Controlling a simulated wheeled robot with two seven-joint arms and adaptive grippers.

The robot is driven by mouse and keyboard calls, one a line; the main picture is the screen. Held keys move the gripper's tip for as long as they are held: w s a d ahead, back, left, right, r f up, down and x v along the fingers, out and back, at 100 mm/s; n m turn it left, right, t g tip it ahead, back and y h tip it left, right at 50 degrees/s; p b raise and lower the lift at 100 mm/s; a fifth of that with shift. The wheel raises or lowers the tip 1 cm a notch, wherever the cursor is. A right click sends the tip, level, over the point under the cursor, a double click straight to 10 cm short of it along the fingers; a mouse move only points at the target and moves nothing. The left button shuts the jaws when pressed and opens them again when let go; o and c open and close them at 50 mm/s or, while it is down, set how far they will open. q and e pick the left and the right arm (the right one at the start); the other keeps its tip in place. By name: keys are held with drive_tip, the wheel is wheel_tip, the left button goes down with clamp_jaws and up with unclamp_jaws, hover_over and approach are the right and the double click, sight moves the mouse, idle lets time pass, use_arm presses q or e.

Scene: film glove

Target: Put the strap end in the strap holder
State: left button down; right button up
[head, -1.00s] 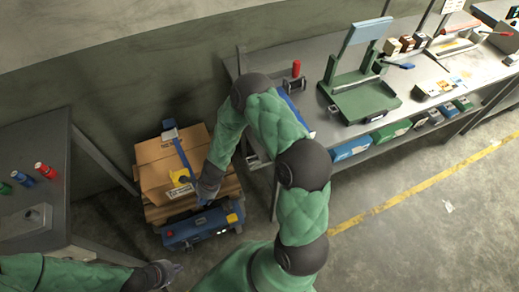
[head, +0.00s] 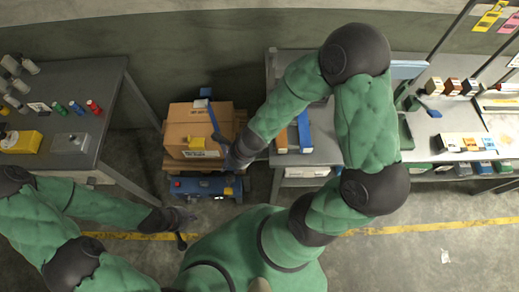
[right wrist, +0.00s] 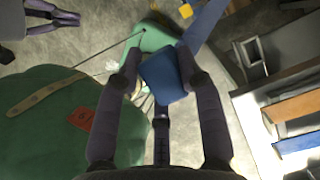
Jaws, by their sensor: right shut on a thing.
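My right gripper (head: 230,161) is at the right side of the cardboard box (head: 190,132). In the right wrist view its fingers (right wrist: 160,56) are shut around a blue block, the strap end (right wrist: 166,80). The blue strap (head: 214,119) runs from the far top edge of the box down to this gripper, and shows beyond the fingers in the right wrist view (right wrist: 206,22). My left gripper (head: 186,222) is open and empty, in front of the trolley; it also shows at the top left of the right wrist view. I cannot tell which thing is the strap holder.
The box sits on a low trolley with a blue front unit (head: 196,187). A bench with coloured bottles (head: 75,107) stands left. The right bench (head: 318,151) has an orange box and a blue box (head: 304,131) near its left end. The front floor is open.

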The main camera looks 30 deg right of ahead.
drive_tip(key=shift+d+r, duration=0.2)
drive_tip(key=w+d+f, duration=0.2)
drive_tip(key=d+f, duration=0.1)
drive_tip(key=d, duration=0.1)
drive_tip(key=w+d+f, duration=0.2)
drive_tip(key=d+f, duration=0.1)
drive_tip(key=d, duration=0.1)
drive_tip(key=w+d+f, duration=0.1)
drive_tip(key=d+f, duration=0.2)
drive_tip(key=shift+w+d+f, duration=0.25)
drive_tip(key=shift+w+d, duration=0.15)
drive_tip(key=shift+w+d+f+b, duration=0.15)
drive_tip(key=shift+f+b, duration=0.6)
drive_tip(key=shift+f, duration=1)
drive_tip(key=shift+f, duration=0.1)
drive_tip(key=o, duration=1.1)
drive_tip(key=shift+o, duration=0.2)
